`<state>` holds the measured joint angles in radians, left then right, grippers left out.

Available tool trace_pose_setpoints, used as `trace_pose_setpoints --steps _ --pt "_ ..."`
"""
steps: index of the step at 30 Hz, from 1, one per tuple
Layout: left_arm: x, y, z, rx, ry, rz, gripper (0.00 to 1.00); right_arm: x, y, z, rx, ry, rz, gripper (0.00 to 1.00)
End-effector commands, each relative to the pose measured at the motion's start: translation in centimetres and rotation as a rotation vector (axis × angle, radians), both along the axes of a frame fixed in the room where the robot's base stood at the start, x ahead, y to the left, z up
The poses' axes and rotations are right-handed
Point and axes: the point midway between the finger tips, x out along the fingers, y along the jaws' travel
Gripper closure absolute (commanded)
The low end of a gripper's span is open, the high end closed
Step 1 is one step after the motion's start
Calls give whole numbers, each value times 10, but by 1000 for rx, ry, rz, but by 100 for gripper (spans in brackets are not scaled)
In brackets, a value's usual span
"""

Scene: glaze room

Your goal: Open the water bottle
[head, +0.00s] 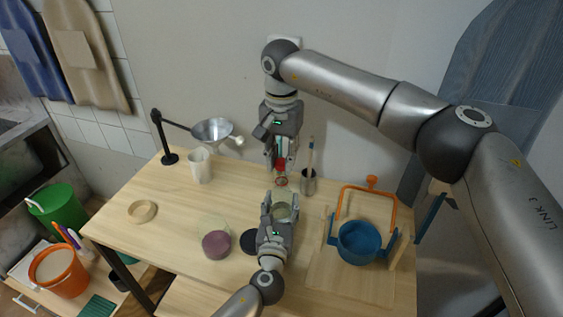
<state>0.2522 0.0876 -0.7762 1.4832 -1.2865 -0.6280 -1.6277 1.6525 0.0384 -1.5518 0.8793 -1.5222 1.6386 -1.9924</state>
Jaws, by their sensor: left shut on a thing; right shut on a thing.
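My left gripper (281,203) comes up from the bottom of the head view and is shut around a pale greenish round body (284,213), which looks like the water bottle. Its fingers hide much of the sides. My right gripper (281,175) points down from above, just behind it in the picture, and is shut on a small red thing (281,165), seemingly the cap. A small reddish ring shows at its lower end. Whether the red thing and the pale body still touch cannot be told.
On the wooden table (170,235) are a blue pot (360,243) with an orange frame at right, a dark cup (308,183), a mauve round piece (216,245), a wooden ring (142,211), a white pitcher (201,166) and a funnel stand (170,157).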

Motion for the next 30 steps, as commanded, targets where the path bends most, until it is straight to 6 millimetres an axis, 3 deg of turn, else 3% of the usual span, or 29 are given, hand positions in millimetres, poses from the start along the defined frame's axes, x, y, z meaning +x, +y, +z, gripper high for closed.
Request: trace_pose_setpoints --steps 4,11,12,18,30 --pt "0 0 -1 0 2 0 100 0 0 20 0 -2 0 100" --pt "0 0 -1 0 1 0 100 0 0 24 -1 0 0 100" --pt "0 0 -1 0 1 0 48 0 0 24 -1 0 0 100" --pt "0 0 -1 0 1 0 25 0 0 24 -1 0 0 100" --pt "-5 1 -1 0 1 0 25 0 0 24 -1 0 0 100"
